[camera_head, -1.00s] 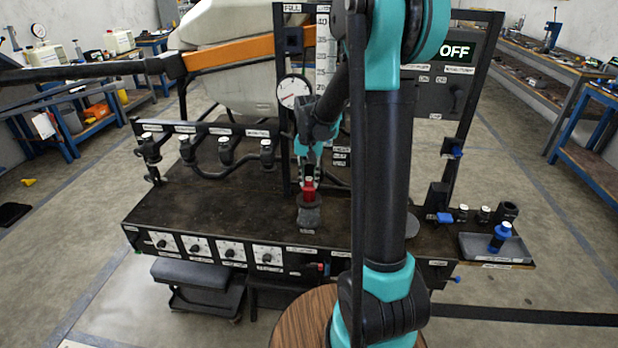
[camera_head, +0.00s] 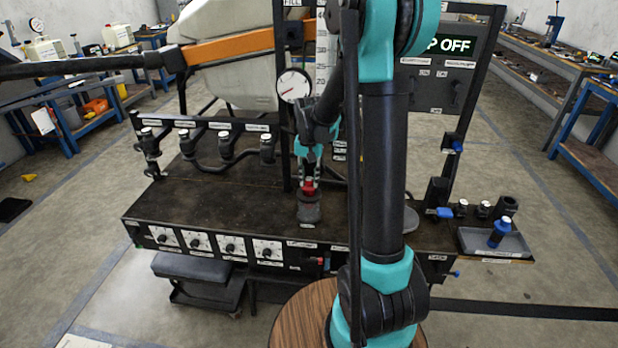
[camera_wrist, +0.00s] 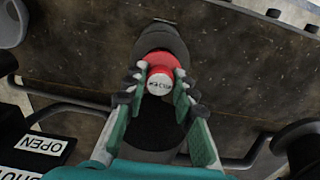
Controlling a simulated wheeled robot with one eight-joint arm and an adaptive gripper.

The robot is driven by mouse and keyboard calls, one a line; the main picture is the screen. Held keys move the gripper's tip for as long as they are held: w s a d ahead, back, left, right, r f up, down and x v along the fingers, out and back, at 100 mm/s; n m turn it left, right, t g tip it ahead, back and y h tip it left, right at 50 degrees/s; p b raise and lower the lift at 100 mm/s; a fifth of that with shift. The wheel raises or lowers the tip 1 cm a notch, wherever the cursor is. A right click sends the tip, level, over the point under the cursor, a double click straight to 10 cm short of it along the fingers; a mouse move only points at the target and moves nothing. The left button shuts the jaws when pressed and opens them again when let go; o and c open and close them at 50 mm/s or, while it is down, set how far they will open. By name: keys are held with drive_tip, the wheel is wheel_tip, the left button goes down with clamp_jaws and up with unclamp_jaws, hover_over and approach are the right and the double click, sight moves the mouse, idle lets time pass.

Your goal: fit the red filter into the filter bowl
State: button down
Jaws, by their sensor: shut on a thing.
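The red filter (camera_head: 308,186) is at the mouth of the dark grey filter bowl (camera_head: 309,212), which stands on the bench near its front edge. My gripper (camera_head: 308,178) is above the bowl and shut on the red filter. In the wrist view the red filter (camera_wrist: 160,68) shows its pale, lettered cap between the two fingers of my gripper (camera_wrist: 160,88). The bowl (camera_wrist: 162,38) shows behind and around the filter there. How deep the filter sits in the bowl is hidden by the filter and the fingers.
The dark bench top (camera_head: 230,190) is clear left of the bowl. Pipes with valves (camera_head: 225,145) stand along its back left, and a gauge (camera_head: 293,85) hangs above.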

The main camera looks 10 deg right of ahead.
drive_tip(key=shift+f, duration=1.3)
drive_tip(key=c, duration=1.2)
unclamp_jaws()
drive_tip(key=shift+o, duration=0.2)
wheel_tip(320, 180, up, 12)
drive_tip(key=s+d+f+n+t, duration=0.1)
drive_tip(key=s+f, duration=0.4)
drive_tip(key=s, duration=0.6)
drive_tip(key=s+d+f+n+t, duration=0.2)
drive_tip(key=s+d+f+t, duration=0.1)
drive_tip(key=s, duration=0.8)
drive_tip(key=shift+f+n, duration=0.3)
drive_tip(key=shift+f, duration=0.6)
